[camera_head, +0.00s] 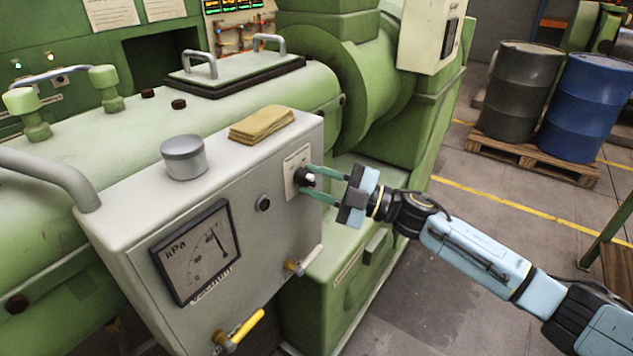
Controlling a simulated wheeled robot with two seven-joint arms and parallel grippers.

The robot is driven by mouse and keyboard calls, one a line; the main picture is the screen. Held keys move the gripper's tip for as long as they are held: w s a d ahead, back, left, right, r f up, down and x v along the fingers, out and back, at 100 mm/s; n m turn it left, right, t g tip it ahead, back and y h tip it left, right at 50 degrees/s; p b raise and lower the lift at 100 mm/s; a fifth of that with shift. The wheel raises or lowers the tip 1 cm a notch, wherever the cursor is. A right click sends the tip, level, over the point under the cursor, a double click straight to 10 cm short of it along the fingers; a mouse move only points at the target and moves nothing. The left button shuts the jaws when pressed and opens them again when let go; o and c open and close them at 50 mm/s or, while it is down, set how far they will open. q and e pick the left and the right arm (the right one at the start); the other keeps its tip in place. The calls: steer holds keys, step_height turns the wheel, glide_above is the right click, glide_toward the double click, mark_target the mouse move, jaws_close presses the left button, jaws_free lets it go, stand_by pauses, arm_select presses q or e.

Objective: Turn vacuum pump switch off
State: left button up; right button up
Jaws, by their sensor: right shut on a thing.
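The vacuum pump switch (304,177) is a small dark rotary knob with a pale mark, on a white label plate at the upper right of the grey panel's front. My right gripper (308,184) reaches in from the right, its two green fingers on either side of the knob and shut on it. The fingers partly hide the knob, and I cannot read the label. The grey panel box (235,150) also bears a kPa gauge (197,252) at its lower left. My left gripper is not in view.
A folded yellow cloth (262,125) and a grey metal cap (184,157) sit on the box top. A yellow-handled valve (240,330) and a smaller valve (302,263) stick out below. Drums (590,105) stand on a pallet at the back right. Floor at right is open.

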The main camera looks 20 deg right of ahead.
steer(key=shift+r+n+g, duration=0.1)
steer(key=shift+n+g, duration=0.5)
steer(key=shift+n, duration=0.7)
steer(key=shift+h, duration=0.3)
steer(key=o, duration=1)
steer(key=shift+c, duration=0.2)
steer(key=b+v, duration=0.3)
steer(key=v, duration=1)
steer(key=shift+d, duration=0.2)
